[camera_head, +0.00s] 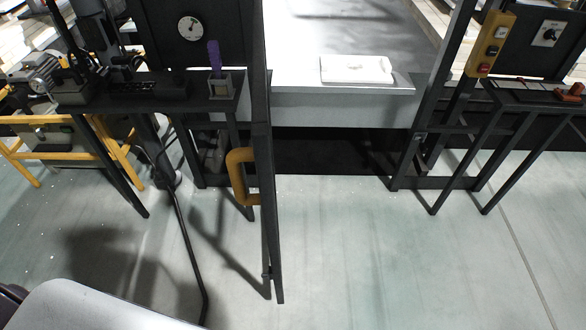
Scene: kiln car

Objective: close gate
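The gate (264,160) shows as a tall, narrow dark frame seen nearly edge-on, left of the middle of the head view. It stands swung out toward me, its lower end over the pale floor. An orange-brown handle (237,177) sits on its left side. The opening to its right is clear, between the gate and the dark right post (437,85). Neither of my grippers can be made out in this view, and nothing is seen touching the handle.
Behind the opening is a grey deck (340,108) with a white block (357,69). A dark bench (150,92) stands left and another (535,95) right, below a yellow button box (491,45). A thin dark rod (188,240) slants left of the gate. The front right floor is free.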

